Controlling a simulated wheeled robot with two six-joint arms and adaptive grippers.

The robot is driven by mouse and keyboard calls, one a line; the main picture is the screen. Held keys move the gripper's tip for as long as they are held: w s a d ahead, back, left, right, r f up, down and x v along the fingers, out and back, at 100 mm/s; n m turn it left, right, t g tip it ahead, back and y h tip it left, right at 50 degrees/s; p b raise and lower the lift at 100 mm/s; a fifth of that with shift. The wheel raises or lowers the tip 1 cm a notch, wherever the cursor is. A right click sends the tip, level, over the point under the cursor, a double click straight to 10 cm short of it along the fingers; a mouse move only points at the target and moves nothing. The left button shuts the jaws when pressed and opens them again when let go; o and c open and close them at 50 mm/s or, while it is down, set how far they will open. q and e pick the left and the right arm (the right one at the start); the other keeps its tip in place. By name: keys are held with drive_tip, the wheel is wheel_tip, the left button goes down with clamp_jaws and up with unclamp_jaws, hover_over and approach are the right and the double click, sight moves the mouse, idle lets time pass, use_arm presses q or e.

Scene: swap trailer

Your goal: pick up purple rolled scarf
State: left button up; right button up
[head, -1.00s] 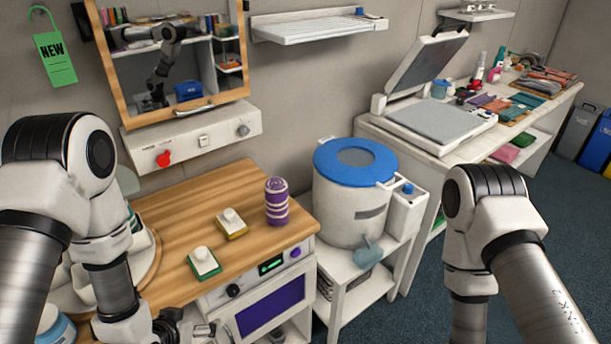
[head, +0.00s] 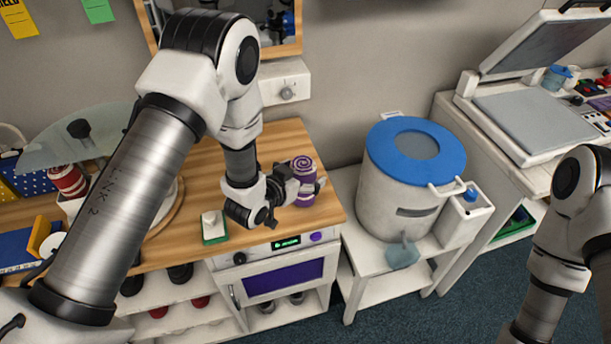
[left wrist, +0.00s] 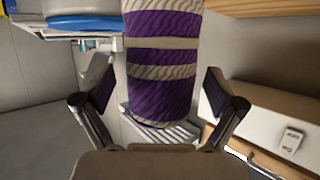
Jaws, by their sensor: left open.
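The purple rolled scarf (head: 304,178) stands upright near the right end of the wooden counter, with pale bands around it and a spiral top. It fills the upper middle of the left wrist view (left wrist: 162,70). My left gripper (head: 305,188) is open at the scarf, coming from its left. In the left wrist view its fingers (left wrist: 158,105) are spread, one on each side of the scarf, with gaps showing. Part of the scarf is hidden behind the gripper in the head view. My right gripper is out of view; only the right arm shows.
A white bucket with a blue lid (head: 415,150) stands to the right on a white stand. A flat press (head: 535,125) is farther right.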

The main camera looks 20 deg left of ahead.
use_arm(q)
drive_tip(key=shift+w+d+f, duration=0.15)
drive_tip(key=shift+w, duration=0.2)
drive_tip(key=shift+s, duration=0.2)
drive_tip(key=c, duration=1.3)
